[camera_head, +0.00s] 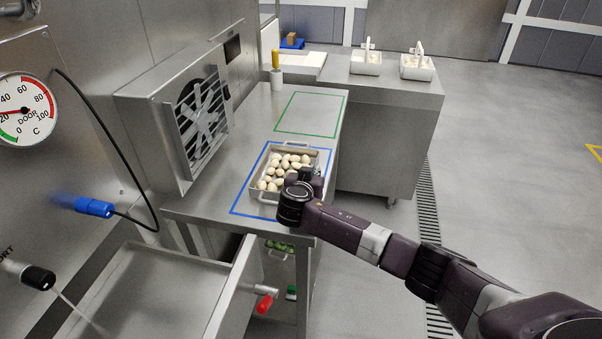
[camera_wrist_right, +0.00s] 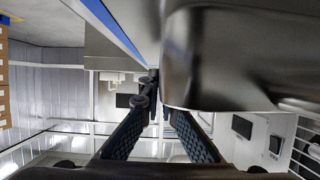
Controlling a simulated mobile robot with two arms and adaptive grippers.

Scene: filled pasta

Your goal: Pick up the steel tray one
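The steel tray (camera_head: 257,192) is shallow, with a thin handle at its far end and another at its near end. It holds many pale, rounded pasta pieces (camera_head: 284,170) and sits inside the blue outline on the steel counter. My right gripper (camera_head: 310,176) is at the tray's right side, near its front corner, and its wrist hides that corner. In the right wrist view, the dark fingers (camera_wrist_right: 160,112) reach up beside a large blurred steel surface, which looks like the tray. The tray partly covers the fingertips, so whether they are shut on it is unclear. My left gripper is out of view.
A green outline (camera_head: 310,112) marks bare counter behind the tray. A fan unit (camera_head: 200,110) stands left of it. A yellow-handled tool (camera_head: 276,62) is at the far end. A sink (camera_head: 150,295) is at front left.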

